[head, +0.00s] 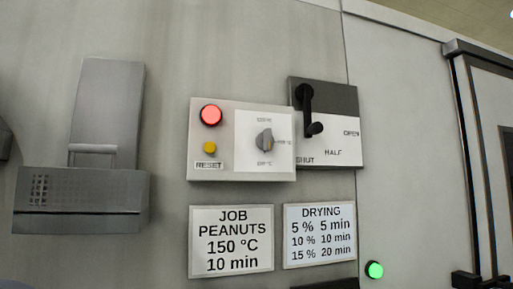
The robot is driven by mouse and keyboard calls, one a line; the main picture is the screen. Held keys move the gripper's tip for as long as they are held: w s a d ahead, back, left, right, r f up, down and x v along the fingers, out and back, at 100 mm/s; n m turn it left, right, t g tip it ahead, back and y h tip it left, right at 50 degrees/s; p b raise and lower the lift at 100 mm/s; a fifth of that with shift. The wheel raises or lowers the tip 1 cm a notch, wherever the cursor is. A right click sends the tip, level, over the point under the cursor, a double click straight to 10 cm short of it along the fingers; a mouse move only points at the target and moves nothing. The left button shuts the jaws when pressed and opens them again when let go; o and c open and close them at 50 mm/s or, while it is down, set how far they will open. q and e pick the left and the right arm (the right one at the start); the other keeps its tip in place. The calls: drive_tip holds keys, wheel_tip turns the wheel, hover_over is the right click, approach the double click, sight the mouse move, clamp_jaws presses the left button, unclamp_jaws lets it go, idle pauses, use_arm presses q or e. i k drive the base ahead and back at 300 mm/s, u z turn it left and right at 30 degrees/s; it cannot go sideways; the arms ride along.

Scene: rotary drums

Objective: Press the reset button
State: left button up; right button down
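The reset button is a small yellow round button (209,148) on the left part of a pale control box (222,174) on the grey machine wall. A label reading RESET (208,165) sits just below it. A lit red lamp (210,115) is just above it. To its right on the same box is a grey rotary knob (265,140) on a white temperature dial. Neither of my grippers shows in the head view, and nothing touches the button.
A black lever (308,110) on a SHUT/HALF/OPEN plate stands right of the box. Job (231,240) and drying (319,235) signs hang below. A grey metal fixture (82,189) juts out at left. A green lamp (374,270) glows lower right, near a dark-framed door (467,150).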

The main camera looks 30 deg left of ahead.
sight(209, 146)
drive_tip(key=z, duration=0.05)
drive_tip(key=k, duration=0.55)
drive_tip(key=u, duration=0.95)
drive_tip(key=i, duration=0.5)
drive_tip(key=u, duration=0.05)
